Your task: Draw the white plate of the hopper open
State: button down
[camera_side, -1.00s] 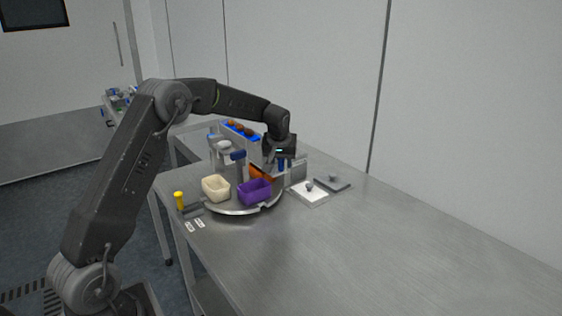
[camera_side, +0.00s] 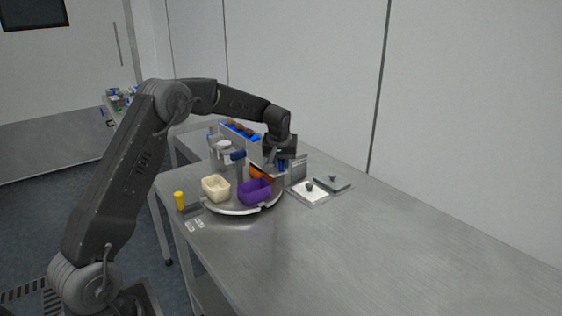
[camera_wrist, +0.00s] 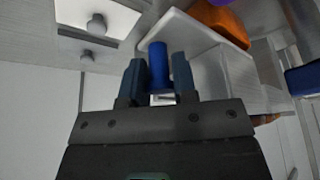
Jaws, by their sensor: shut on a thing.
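The hopper (camera_side: 254,147) is a pale box at the back of the round turntable, with a blue trough of brown dates on top. My gripper (camera_side: 281,163) is at its right side, pointing down. In the wrist view, my gripper (camera_wrist: 156,85) is shut on an upright blue handle (camera_wrist: 157,62), with a blue finger on either side. A pale, whitish panel (camera_wrist: 205,65) lies just beyond the handle; I cannot tell whether it is the hopper's plate or its wall. The joint between handle and plate is hidden, as is how far the plate stands open.
Cream (camera_side: 215,194), purple (camera_side: 262,197) and orange (camera_side: 258,174) bowls sit on the turntable (camera_side: 228,212). A white tile with a knob (camera_side: 306,197) and a grey knobbed tile (camera_side: 336,184) lie to the right. A yellow knob (camera_side: 179,197) stands left. The table's front right is clear.

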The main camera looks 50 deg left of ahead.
jog(key=d, duration=0.9)
jog(key=c, duration=1)
grip_release()
jog(key=shift+c, duration=0.2)
jog(key=shift+r, duration=0.1)
jog(key=v, duration=1.3)
jog(key=shift+r, duration=0.3)
jog(key=shift+s+d, duration=0.1)
